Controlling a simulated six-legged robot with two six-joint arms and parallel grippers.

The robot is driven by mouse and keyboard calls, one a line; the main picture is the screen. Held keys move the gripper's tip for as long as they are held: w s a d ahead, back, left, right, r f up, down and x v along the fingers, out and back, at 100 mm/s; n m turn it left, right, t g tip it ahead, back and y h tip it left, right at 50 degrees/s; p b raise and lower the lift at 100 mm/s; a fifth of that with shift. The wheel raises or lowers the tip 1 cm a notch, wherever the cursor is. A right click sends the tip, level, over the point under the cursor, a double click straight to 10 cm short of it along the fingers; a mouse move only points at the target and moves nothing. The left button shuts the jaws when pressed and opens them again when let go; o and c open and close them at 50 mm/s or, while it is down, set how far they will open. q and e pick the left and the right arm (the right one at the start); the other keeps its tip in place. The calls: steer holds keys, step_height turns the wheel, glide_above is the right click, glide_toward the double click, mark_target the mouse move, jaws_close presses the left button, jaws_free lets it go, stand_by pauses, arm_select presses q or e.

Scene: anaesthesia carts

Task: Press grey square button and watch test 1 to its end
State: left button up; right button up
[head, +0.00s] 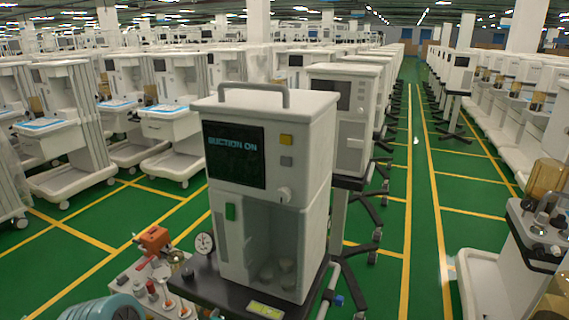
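A white boxy machine (318,130) with a grey top handle stands in the middle of the head view. Its dark screen (234,172) shows "SUCTION ON" in blue letters. A grey square button (286,161) sits right of the screen, below a yellow square button (286,140). A round white knob (284,195) is lower down. A green rectangular switch (231,212) is below the screen at the left. Nothing touches the grey button. Neither of my grippers shows in this view.
The machine stands on a dark shelf (210,290). A cart with an amber canister (545,179) is at the right. A green aisle (409,200) runs between the rows.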

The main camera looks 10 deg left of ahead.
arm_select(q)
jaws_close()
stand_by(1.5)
